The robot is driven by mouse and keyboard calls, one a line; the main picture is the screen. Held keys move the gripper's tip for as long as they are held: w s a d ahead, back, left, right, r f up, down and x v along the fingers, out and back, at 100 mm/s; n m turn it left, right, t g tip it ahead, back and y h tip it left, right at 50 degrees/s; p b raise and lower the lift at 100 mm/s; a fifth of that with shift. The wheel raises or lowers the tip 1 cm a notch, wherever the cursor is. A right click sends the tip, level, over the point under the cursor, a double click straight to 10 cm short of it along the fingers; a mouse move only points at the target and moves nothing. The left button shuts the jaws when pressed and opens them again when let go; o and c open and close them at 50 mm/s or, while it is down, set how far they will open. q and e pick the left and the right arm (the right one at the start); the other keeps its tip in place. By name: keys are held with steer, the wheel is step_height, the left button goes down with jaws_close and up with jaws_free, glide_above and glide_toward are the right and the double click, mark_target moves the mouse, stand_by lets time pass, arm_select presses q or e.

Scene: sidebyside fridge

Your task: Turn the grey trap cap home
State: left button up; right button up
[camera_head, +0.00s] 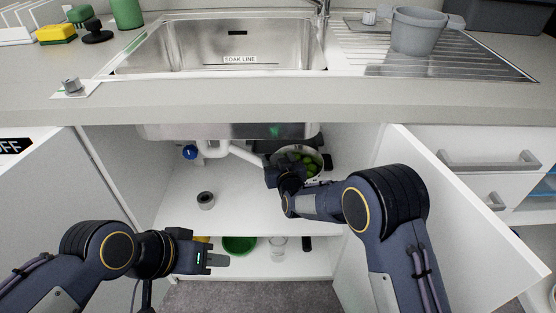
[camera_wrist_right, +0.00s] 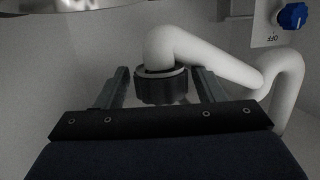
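The dark grey trap cap (camera_wrist_right: 161,86) sits around the end of the white drain pipe (camera_wrist_right: 208,58) in the right wrist view. My right gripper (camera_wrist_right: 160,76) has its fingers apart, one on each side of the cap, with a narrow gap showing at each side. In the head view my right gripper (camera_head: 272,170) is inside the cabinet below the sink, and the arm hides the cap. My left gripper (camera_head: 222,260) is in front of the lower shelf, away from the pipe; its finger opening is not clear.
A blue valve knob (camera_head: 190,152) is left of the pipe. A pot with green contents (camera_head: 315,158) stands close to my right gripper. A grey ring-shaped piece (camera_head: 205,197) sits on the cabinet floor. The open right door (camera_head: 440,215) stands beside my right arm.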

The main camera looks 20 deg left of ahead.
steer(key=shift+o, duration=0.6)
steer(key=v, duration=0.7)
steer(key=shift+s, duration=0.15)
